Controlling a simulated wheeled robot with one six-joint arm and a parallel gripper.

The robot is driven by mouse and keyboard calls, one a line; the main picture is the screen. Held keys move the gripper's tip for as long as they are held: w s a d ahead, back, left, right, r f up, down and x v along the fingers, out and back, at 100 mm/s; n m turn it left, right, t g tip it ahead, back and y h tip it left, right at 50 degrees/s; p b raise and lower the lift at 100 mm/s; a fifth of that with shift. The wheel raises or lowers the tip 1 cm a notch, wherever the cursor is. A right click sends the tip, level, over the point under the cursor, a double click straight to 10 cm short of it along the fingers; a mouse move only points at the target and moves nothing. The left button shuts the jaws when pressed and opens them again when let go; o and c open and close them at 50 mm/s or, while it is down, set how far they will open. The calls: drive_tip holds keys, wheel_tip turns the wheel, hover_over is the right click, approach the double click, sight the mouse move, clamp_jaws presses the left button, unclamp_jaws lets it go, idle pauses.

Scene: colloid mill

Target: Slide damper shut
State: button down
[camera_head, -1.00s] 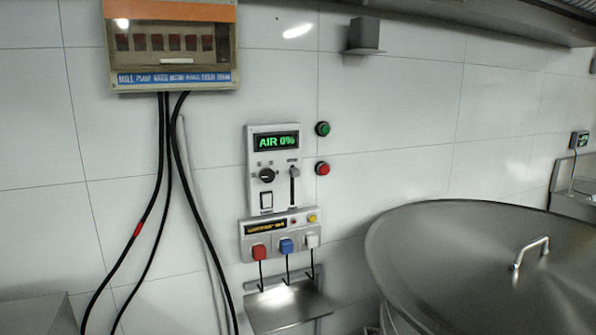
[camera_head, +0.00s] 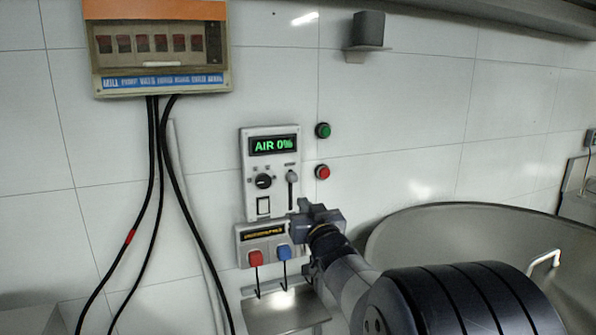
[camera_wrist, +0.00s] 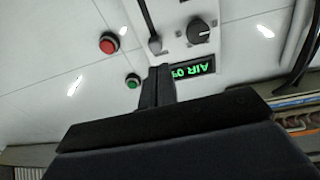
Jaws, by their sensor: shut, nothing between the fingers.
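The grey control panel (camera_head: 246,190) on the tiled wall has a green display (camera_head: 273,145) reading "AIR 0%". Below it are a round black knob (camera_head: 263,181) and a vertical slot with a slider handle (camera_head: 292,177), which sits near the slot's upper end. My gripper (camera_head: 301,207) is shut and empty in front of the panel's lower right, just below the handle as seen. In the wrist view, which is turned over, the fingertips (camera_wrist: 161,72) lie near the slider handle (camera_wrist: 154,43) and the display (camera_wrist: 191,71). Whether they touch the handle cannot be told.
Green (camera_head: 323,130) and red (camera_head: 323,172) buttons are right of the panel. A lower box has red (camera_head: 256,258) and blue (camera_head: 284,252) plugs above a metal shelf (camera_head: 272,312). Black cables (camera_head: 153,200) hang at left. A large steel vessel (camera_head: 430,225) stands at right.

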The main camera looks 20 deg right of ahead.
sight(290, 151)
drive_tip(key=r, duration=0.1)
drive_tip(key=w+d+r+n+t+y, duration=0.1)
drive_tip(key=r, duration=0.1)
drive_tip(key=d+r+t, duration=0.1)
drive_tip(key=shift+w+r+y, duration=0.35)
drive_tip(key=shift+y, duration=0.05)
drive_tip(key=p+x, duration=0.4)
drive_tip(key=x, duration=0.6)
drive_tip(key=shift+w+r, duration=0.15)
wheel_tip(290, 151, down, 3)
drive_tip(key=shift+r, duration=0.1)
drive_tip(key=shift+s+f, duration=0.2)
drive_tip(key=shift+f, duration=0.45)
